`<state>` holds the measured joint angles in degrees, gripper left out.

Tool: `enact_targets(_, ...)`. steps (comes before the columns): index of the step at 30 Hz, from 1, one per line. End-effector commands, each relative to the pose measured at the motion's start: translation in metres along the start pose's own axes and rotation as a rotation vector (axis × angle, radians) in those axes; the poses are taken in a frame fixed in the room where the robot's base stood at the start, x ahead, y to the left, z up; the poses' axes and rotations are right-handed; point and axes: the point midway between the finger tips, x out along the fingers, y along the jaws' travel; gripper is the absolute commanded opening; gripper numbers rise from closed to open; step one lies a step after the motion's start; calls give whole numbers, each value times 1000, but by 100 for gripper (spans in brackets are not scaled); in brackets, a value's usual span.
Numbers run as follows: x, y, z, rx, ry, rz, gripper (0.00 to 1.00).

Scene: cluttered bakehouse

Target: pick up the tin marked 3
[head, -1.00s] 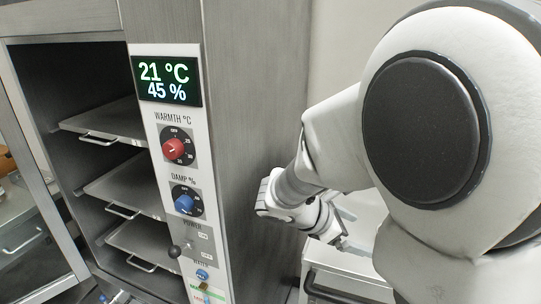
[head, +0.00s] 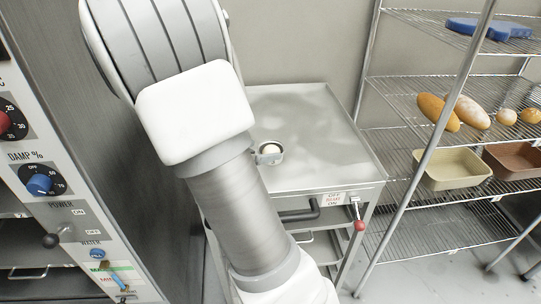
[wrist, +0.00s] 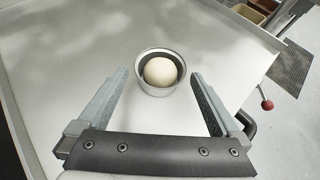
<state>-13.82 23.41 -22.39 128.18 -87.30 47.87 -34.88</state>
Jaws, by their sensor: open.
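A small round metal tin (head: 262,159) with a pale dough ball (head: 271,149) in it stands upright on a steel table (head: 325,120). In the wrist view the tin (wrist: 158,91) is just ahead, with the dough ball (wrist: 160,70) inside its rim. No number can be read on it. My gripper (wrist: 158,76) is open and empty, one finger on each side of the tin in the picture, with gaps on both sides. Whether the fingertips are down at the tin's height I cannot tell. The head view does not show the gripper.
A control cabinet (head: 75,190) stands at left. A wire rack at right holds loaves (head: 437,112), a beige loaf tin (head: 452,169) and a brown one (head: 515,160). A red-knobbed lever (head: 359,225) sticks out at the table's front. The tabletop around the tin is clear.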

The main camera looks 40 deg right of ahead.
Motion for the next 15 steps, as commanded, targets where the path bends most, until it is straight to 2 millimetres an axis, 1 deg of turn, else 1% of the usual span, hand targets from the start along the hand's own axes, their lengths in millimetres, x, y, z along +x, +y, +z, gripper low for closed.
enact_targets(4, 11, -1, 0, 0, -1, -2, 100)
enact_targets(10, 42, -2, -2, 1, -1, -4, 100)
enact_targets(12, 49, -2, -2, 0, 0, -1, 100)
enact_targets(15, 54, -2, -1, 1, 0, -1, 100)
